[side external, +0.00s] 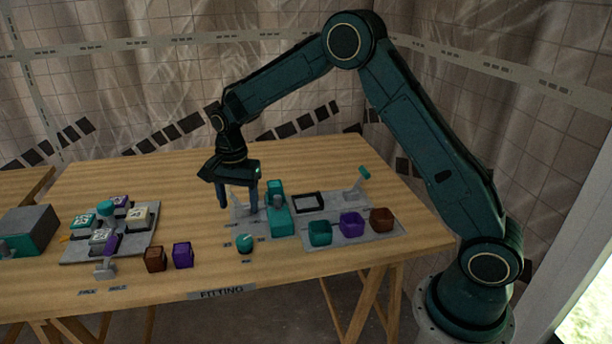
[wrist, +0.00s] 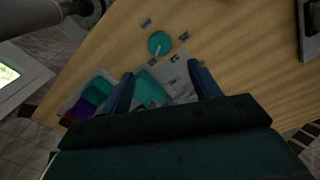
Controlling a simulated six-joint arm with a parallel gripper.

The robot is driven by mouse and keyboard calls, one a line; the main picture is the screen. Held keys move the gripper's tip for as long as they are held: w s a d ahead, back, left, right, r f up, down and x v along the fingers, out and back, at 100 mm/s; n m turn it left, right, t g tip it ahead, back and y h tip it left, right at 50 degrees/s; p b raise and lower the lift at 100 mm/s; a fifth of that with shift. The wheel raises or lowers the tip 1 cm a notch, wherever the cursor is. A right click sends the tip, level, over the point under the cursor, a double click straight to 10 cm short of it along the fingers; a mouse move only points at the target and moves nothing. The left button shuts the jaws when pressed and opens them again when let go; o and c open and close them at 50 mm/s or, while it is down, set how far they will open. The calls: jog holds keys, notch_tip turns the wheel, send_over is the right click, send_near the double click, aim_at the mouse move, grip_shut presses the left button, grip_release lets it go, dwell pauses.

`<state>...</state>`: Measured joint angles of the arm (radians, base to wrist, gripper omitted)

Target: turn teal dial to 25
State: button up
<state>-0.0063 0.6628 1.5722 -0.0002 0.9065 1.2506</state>
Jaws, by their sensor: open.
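The teal dial (side external: 244,242) is a small round knob on the table near its front edge, left of the teal bin. In the wrist view the dial (wrist: 160,43) shows a pale pointer line, with small dark labels on the table around it, too small to read. My gripper (side external: 238,204) is open and empty, pointing down above the grey plate behind the dial. In the wrist view the gripper's (wrist: 160,71) two fingers are spread, and the dial lies beyond their tips, apart from them.
A teal fixture (side external: 278,222) stands on the grey plate right of my gripper. Teal (side external: 320,233), purple (side external: 352,224) and brown (side external: 382,219) bins stand further right. Brown (side external: 155,259) and purple (side external: 182,255) blocks are left of the dial, near a grey board (side external: 78,256) with several tiles.

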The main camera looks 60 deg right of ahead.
aim_at(244, 239)
notch_tip(244, 239, down, 12)
dwell(0.6)
jog(key=c, duration=1)
